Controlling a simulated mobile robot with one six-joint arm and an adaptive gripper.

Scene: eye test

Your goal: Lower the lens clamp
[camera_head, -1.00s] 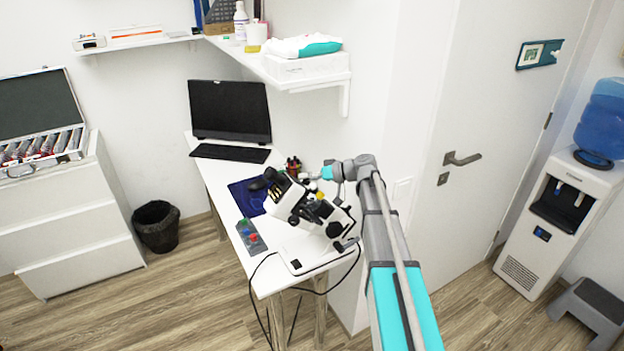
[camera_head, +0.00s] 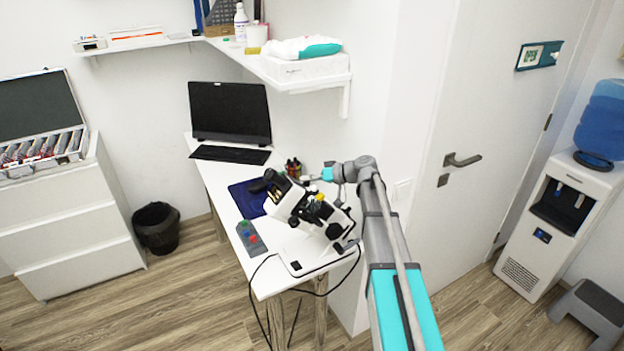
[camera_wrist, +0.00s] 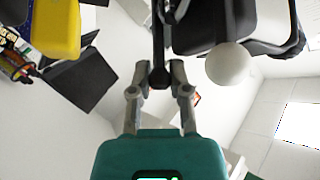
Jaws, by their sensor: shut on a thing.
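A white and black lens-measuring instrument (camera_head: 318,252) stands tilted on its base on the white desk. In the wrist view, my gripper (camera_wrist: 160,84) is shut on a thin black lever (camera_wrist: 158,40) with a rounded end, which appears to be the lens clamp. A white ball knob (camera_wrist: 228,64) and dark instrument parts are just right of the lever. A yellow part (camera_wrist: 55,25) is at upper left. In the head view, my gripper (camera_head: 312,180) is small and partly hidden beside the upper part of the instrument; the clamp itself cannot be made out there.
A laptop (camera_head: 230,110), a blue mat (camera_head: 246,198), a pen holder (camera_head: 293,168) and a small panel with coloured buttons (camera_head: 251,238) are on the desk. A wall shelf (camera_head: 310,84) is above. A wall and door (camera_head: 490,120) are to the right.

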